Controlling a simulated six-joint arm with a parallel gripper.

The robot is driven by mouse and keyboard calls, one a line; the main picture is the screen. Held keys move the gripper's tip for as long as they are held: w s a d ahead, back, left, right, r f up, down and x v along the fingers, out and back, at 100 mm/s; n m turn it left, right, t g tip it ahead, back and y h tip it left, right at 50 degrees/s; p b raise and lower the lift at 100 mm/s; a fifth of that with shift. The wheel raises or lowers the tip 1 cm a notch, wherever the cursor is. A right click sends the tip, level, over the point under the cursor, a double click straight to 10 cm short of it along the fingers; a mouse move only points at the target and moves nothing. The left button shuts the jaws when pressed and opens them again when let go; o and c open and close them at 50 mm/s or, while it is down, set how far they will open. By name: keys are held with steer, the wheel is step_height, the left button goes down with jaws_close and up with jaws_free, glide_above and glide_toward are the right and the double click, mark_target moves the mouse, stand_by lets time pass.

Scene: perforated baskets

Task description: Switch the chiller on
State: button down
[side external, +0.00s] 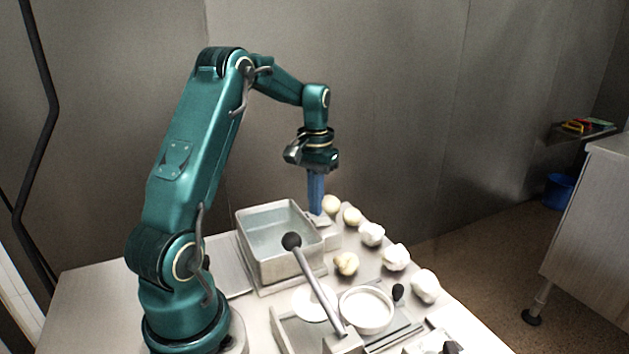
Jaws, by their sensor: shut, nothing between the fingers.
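A grey metal basin (250,254) that appears to hold clear liquid stands behind the middle of the table; I take it to be the chiller, though no label shows. A small pale block (331,238) adjoins its right side. My gripper (316,211) points straight down with its blue fingers shut and empty, just at the basin's back right corner, over or at the top of that block. I cannot tell whether the fingertips touch it. Any switch there is hidden by the fingers or too small to make out.
A lever with a black knob (291,241) rises in front of the basin. A white dish (366,310) and a pale disc (314,303) sit near it. Several pale round lumps (396,257) line the right table edge. A flat plate (229,266) lies left of the basin.

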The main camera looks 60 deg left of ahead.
mark_target(315, 221)
steer(key=shift+f, duration=1)
stand_by(0.4)
steer(key=shift+r, duration=3.55)
